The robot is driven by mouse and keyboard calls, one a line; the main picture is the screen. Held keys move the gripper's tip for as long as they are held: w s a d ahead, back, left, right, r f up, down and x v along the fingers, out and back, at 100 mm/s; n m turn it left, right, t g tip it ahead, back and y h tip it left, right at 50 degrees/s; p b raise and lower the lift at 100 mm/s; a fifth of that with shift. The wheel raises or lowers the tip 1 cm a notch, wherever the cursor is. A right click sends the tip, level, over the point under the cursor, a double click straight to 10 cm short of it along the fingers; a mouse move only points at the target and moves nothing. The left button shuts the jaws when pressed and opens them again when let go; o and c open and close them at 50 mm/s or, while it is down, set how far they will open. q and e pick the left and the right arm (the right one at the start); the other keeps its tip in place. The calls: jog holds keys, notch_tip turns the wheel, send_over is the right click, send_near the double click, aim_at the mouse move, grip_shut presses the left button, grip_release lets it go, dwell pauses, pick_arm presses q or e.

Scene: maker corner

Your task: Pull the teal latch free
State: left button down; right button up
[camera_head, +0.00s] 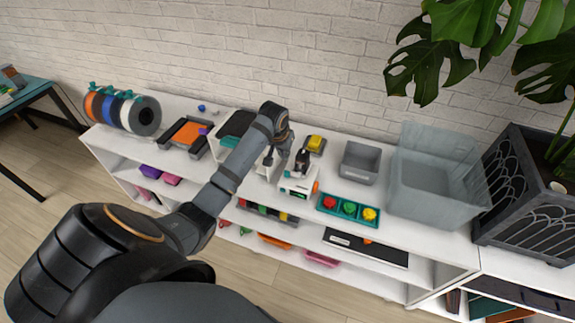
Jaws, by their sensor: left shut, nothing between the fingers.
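I cannot make out for certain which part is the teal latch. Small teal pieces (127,95) sit on top of the row of spools at the left end of the shelf. A teal tray (326,207) holds red, green and yellow round pieces. My left arm reaches across the shelf from the lower left. My left gripper (301,168) is small in view, shut and empty, over or beside a white device (296,187) with a small display and an orange knob. I cannot tell whether they touch. My right gripper is out of view.
A grey bin (360,162) and a large clear tub (437,195) stand on the right part of the white shelf. A yellow item (315,144) lies behind the gripper. A plant in a dark planter (525,200) stands at the right. A brick wall is close behind.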

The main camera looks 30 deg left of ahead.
pick_arm(q)
jog(key=p, duration=0.1)
send_over(293, 173)
jog(key=s+a, duration=0.1)
jog(key=a, duration=0.1)
notch_tip(293, 173, down, 8)
jog(key=shift+s+d+f, duration=0.1)
jog(key=shift+f, duration=0.45)
